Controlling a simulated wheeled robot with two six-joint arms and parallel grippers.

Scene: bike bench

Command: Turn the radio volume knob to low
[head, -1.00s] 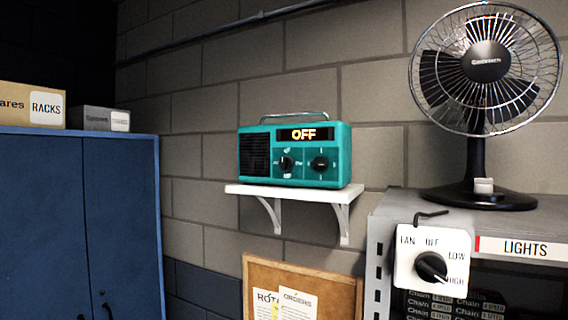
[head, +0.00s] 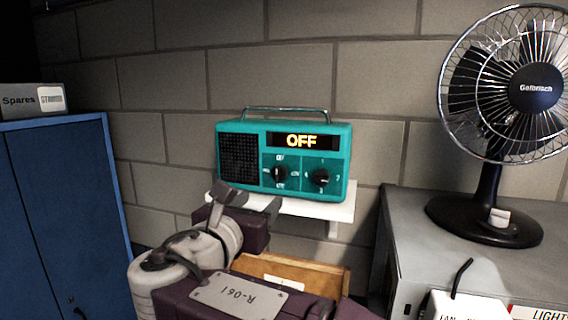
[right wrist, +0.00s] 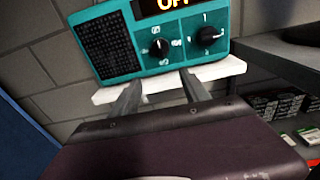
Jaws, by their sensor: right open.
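The teal radio (head: 238,127) stands upright on a white wall shelf (head: 340,208), and its display (head: 301,141) reads OFF. Its front has two black knobs: a left knob (head: 278,173) with small word labels and a right knob (head: 320,177) with digits around it. I cannot tell for sure which is the volume knob. My right gripper (head: 247,200) is open and empty, just in front of and below the left knob, apart from it. In the right wrist view, its fingers (right wrist: 159,88) reach up toward the radio (right wrist: 108,40). My left gripper is not in view.
A black fan (head: 490,190) stands on a grey cabinet (head: 415,215) to the right, with a white switch panel (head: 465,308) below. A blue cabinet (head: 60,200) is at the left.

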